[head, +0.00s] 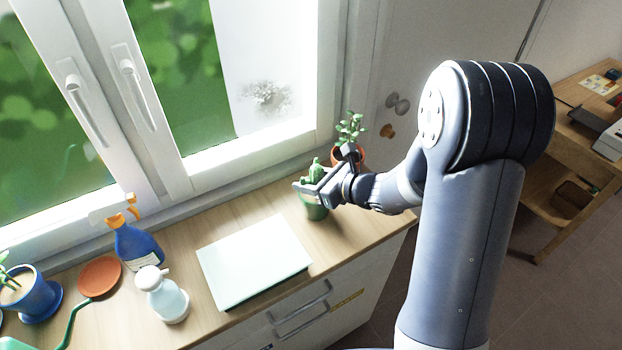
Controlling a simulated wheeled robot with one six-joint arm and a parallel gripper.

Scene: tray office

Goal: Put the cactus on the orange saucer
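The cactus (316,172) is green and stands in a green pot (316,211) near the right end of the wooden counter. My gripper (312,187) reaches in from the right at the height of the pot's rim, with a finger across its near side. The gripper covers part of the pot and the cactus's base. Whether the fingers press on the pot is too small to tell. The orange saucer (99,277) lies at the left of the counter and looks empty.
A leafy plant in a terracotta pot (347,155) stands just behind my gripper. A pale flat board (254,261) lies mid-counter. A blue spray bottle (138,247), a white pump bottle (163,296) and a blue pot (33,297) surround the saucer. The window (150,185) borders the back.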

